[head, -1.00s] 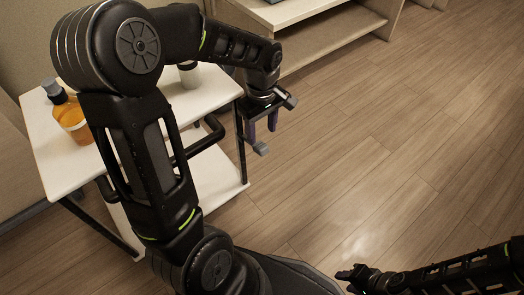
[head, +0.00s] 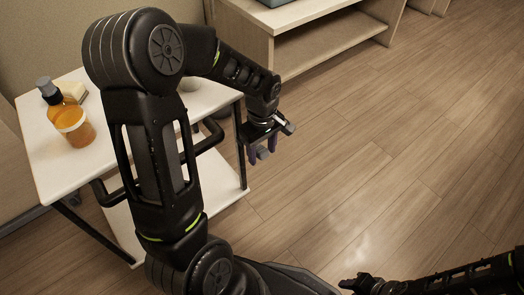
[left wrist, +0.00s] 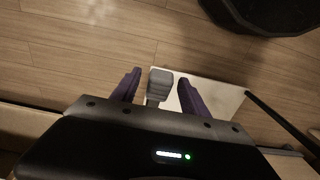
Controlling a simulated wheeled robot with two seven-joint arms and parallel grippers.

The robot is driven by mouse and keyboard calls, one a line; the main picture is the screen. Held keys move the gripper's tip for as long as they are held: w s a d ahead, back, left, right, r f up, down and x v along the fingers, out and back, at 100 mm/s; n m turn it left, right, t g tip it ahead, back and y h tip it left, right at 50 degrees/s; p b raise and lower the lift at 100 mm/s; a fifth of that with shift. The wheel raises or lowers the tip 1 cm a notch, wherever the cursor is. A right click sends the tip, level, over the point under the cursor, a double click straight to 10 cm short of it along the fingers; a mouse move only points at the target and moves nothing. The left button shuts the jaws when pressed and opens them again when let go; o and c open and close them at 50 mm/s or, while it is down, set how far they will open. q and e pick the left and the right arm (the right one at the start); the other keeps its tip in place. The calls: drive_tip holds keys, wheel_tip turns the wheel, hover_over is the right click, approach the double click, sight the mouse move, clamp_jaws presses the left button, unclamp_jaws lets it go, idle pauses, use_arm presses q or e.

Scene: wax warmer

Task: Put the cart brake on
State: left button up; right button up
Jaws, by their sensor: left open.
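The cart has a white top (head: 55,165), a lower white shelf (head: 222,188) and a black frame, and stands at the left. A grey brake lever (head: 263,154) sticks out at its right side; it also shows in the left wrist view (left wrist: 160,84). My left gripper (head: 262,157) is open, with its purple fingers on either side of the lever. In the left wrist view, gaps show between the lever and both fingers (left wrist: 160,76). My right gripper (head: 357,284) is low at the right, too dark and small to tell its state.
My left arm passes in front of the cart. A wooden shelf unit (head: 290,40) stands behind. The floor at right is clear.

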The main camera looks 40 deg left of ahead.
use_arm(q)
drive_tip(key=shift+c, duration=0.2)
clamp_jaws()
idle(0.3)
idle(0.8)
